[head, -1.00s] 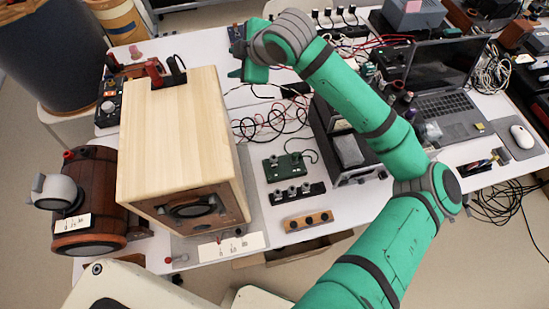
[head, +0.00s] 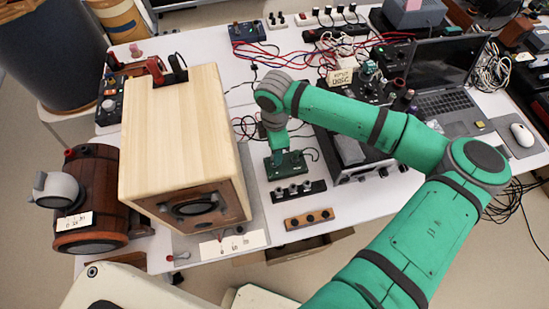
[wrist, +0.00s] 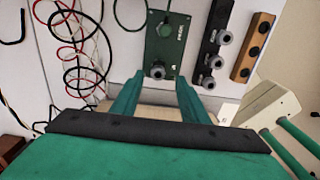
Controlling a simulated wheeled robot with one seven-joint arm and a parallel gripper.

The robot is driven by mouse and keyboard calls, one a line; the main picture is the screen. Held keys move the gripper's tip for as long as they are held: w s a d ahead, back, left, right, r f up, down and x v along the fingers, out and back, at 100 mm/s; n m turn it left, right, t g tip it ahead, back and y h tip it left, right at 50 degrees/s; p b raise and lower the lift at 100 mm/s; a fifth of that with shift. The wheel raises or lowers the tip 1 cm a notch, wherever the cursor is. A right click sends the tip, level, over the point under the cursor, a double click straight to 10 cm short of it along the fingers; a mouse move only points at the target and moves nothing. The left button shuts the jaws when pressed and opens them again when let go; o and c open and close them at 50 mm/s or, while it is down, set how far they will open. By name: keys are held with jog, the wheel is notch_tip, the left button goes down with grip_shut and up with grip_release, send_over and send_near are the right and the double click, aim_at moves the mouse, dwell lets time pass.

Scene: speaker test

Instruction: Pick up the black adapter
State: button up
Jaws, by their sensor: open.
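A black strip with several grey round connectors (head: 298,192) lies on the white table and may be the black adapter; I cannot tell for sure. It also shows in the wrist view, right of the green box (wrist: 213,45). My gripper (head: 284,160) points down over a small green box (head: 287,170), which it partly hides. In the wrist view my gripper's two fingers (wrist: 160,78) are apart with nothing held between them. The green box (wrist: 168,42) lies just beyond the fingertips, and the black strip is to their right.
A wooden strip with black knobs (head: 309,219) lies near the table's front edge. A large wooden speaker box (head: 178,130) stands close on the left. A black instrument (head: 350,150) is on the right, under my arm. Loose cables (wrist: 78,40) lie left of the green box.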

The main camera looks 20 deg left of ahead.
jog(key=shift+w+f, duration=0.2)
jog(key=shift+f, duration=2.3)
jog(key=shift+a, duration=0.1)
grip_shut()
